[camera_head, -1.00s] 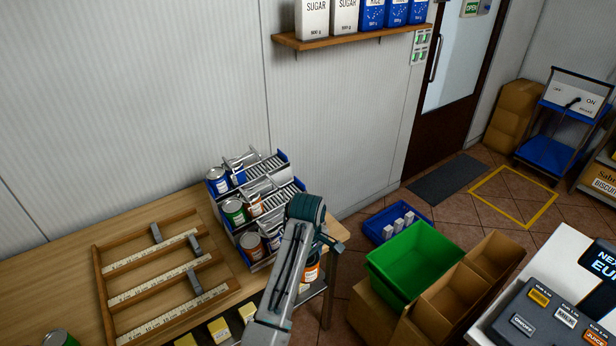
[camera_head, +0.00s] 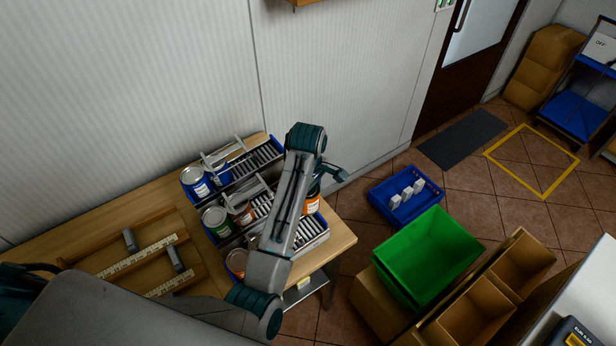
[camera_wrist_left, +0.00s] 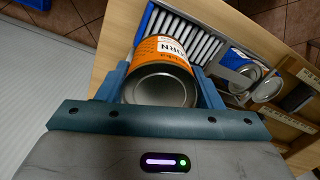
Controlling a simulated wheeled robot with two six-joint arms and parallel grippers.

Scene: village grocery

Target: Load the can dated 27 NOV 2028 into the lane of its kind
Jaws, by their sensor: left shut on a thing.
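My left gripper (camera_wrist_left: 163,84) is shut on an orange can (camera_wrist_left: 168,50) with a white label reading CORN. Its bare metal end faces the wrist camera, and no date shows. In the head view the orange can (camera_head: 312,204) hangs at the right end of the roller rack (camera_head: 322,238), partly behind my forearm. The rack has several blue-sided lanes. Blue-label cans (camera_head: 196,184) stand in the far lane, a green can (camera_head: 216,221) and a reddish can (camera_head: 242,213) in the middle one, and an orange-brown can (camera_head: 236,262) in the near one. My right gripper is out of view.
The wooden table (camera_head: 140,205) carries a divided wooden tray (camera_head: 140,258) left of the rack. A blue crate (camera_head: 405,205) and a green crate (camera_head: 428,255) are to the right, beside cardboard boxes (camera_head: 475,310). The wall stands close behind the rack.

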